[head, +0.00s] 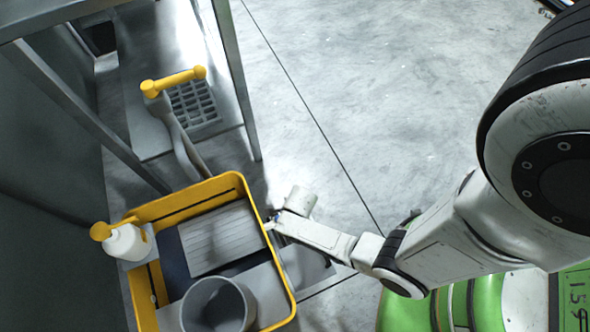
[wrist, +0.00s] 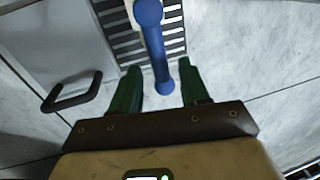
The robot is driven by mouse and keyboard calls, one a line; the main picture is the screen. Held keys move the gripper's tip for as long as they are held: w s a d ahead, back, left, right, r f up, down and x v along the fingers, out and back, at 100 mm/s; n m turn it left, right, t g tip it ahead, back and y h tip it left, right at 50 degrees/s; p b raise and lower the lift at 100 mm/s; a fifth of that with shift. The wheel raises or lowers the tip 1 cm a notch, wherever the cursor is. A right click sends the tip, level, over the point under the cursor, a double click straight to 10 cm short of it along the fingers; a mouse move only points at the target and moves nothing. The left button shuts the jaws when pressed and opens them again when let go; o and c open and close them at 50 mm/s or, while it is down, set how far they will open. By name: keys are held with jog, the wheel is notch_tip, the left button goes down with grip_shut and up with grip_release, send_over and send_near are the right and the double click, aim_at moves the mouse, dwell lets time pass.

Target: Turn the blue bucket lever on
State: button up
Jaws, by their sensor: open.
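The blue lever (wrist: 157,48) shows in the wrist view as a blue bar with rounded ends, running from the top edge down between my fingers. My gripper (wrist: 160,72) has two dark green fingers, apart, one on each side of the lever's lower end. I cannot tell whether either finger touches it. In the head view my gripper (head: 272,220) is beside the right side of the yellow-rimmed cart. There the lever is mostly hidden or too small to make out. The blue bucket itself cannot be made out.
The yellow-rimmed cart (head: 290,292) holds a grey cylinder (head: 215,305) and a light slatted panel (head: 222,238). A dark handle (wrist: 72,97) is left of my fingers. Open floor (head: 370,100) lies beyond.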

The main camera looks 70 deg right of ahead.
notch_tip(320, 180, up, 10)
jog(key=s+a+p, duration=0.1)
jog(key=p, duration=0.4)
jog(key=shift+s+a+r, duration=0.15)
jog(key=shift+s+a, duration=0.1)
